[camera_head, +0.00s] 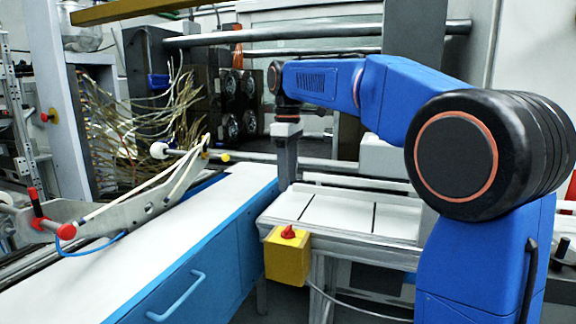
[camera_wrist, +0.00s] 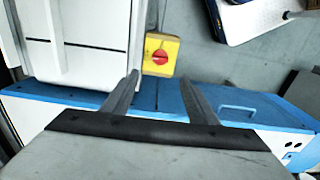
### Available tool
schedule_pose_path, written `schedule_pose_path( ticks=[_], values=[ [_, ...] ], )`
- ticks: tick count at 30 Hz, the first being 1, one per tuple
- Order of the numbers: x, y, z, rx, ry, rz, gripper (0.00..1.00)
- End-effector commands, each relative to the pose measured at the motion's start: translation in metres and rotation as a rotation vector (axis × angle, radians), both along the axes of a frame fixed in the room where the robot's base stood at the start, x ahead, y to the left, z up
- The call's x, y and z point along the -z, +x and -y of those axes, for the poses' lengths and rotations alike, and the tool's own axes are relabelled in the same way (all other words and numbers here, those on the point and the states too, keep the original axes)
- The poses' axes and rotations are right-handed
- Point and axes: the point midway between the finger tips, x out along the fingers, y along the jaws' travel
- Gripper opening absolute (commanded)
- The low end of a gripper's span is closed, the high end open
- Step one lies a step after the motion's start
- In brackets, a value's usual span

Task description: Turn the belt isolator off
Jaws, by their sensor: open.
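The belt isolator is a yellow box (camera_head: 287,258) with a red rotary knob (camera_head: 289,232) on its top face. It is fixed at the near left corner of the white belt. In the wrist view the yellow box (camera_wrist: 161,55) shows with its red knob (camera_wrist: 160,57) just beyond my fingertips. My gripper (camera_wrist: 160,80) is open and empty, its two fingers apart. In the head view my gripper (camera_head: 287,178) points down above the far left end of the belt, behind the isolator. It is clear of the knob.
The white belt (camera_head: 336,212) with dark cross lines lies right of the isolator. A blue cabinet with a white top (camera_head: 200,225) stands close on its left. A cable runs from the box to the lower right. Tangled wires (camera_head: 130,125) stand at the back left.

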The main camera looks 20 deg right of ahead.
Motion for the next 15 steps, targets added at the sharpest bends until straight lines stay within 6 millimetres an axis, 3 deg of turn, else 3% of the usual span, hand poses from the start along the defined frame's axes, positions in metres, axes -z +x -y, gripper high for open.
schedule_pose_path(
  ticks=[6, 15],
  values=[
    [-0.024, 0.0, 0.0, 0.0, 0.0, 0.0, 0.53],
    [-0.029, 0.0, 0.0, 0.0, 0.0, 0.0, 0.53]
  ],
)
